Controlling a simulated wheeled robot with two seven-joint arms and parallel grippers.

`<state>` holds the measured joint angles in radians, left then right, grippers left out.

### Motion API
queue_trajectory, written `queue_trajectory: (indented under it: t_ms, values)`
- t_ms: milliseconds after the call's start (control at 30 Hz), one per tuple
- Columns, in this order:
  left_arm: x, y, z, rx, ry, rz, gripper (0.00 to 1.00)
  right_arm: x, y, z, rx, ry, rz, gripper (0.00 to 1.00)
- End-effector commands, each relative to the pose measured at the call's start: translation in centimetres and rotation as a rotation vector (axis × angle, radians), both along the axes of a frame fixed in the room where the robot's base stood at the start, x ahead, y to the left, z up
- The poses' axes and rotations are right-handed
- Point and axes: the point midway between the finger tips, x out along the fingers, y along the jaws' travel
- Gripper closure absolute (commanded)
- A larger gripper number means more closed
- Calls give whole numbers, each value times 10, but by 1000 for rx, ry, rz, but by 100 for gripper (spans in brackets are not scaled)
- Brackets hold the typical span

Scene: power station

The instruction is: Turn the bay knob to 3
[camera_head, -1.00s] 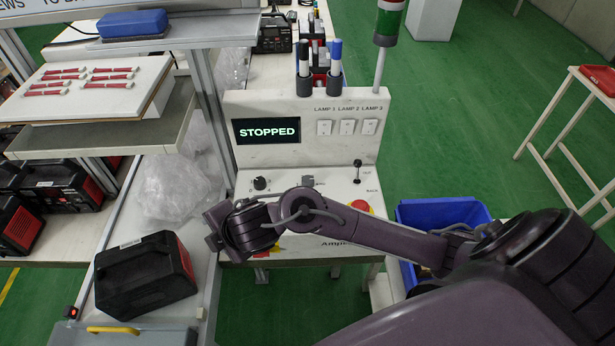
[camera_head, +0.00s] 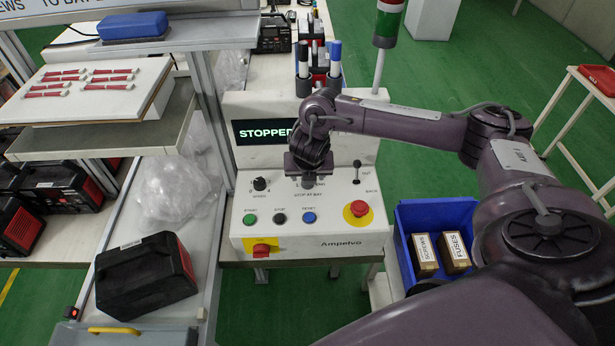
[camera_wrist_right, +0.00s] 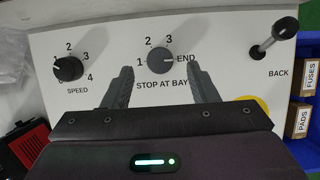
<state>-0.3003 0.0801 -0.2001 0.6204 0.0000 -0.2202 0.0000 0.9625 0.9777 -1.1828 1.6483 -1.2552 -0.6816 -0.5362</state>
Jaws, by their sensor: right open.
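The bay knob (camera_wrist_right: 160,60) is a grey round knob above the label STOP AT BAY, with 1, 2, 3 and END around it. Its light mark appears to face END. My right gripper (camera_wrist_right: 160,73) is open, its two fingers either side of the knob's lower part in the wrist view; I cannot tell whether they touch it. In the head view my right gripper (camera_head: 308,168) is over the white control panel (camera_head: 350,228) and mostly hides the knob. The screen (camera_head: 262,131) reads STOPPED. My left gripper is not in view.
A black speed knob (camera_wrist_right: 68,68) sits left of the bay knob, and a lever (camera_wrist_right: 273,38) to the right. Start, stop and reset (camera_head: 309,217) buttons and a red emergency button (camera_head: 357,208) are below. A blue bin (camera_head: 407,222) with boxes stands right of the panel.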

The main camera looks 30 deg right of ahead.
Motion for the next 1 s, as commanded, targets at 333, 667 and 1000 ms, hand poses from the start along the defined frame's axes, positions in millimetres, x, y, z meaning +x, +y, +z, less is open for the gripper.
queue_trajectory:
  t_ms: [333, 667, 1000]
  values:
    - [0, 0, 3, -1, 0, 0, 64, 11, -7, -32, -1, -2, 0, 47]
    - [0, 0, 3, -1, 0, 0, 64, 12, -7, -32, 0, -2, 0, 59]
    - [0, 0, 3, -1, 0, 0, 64, 12, -7, -32, -1, -2, 1, 91]
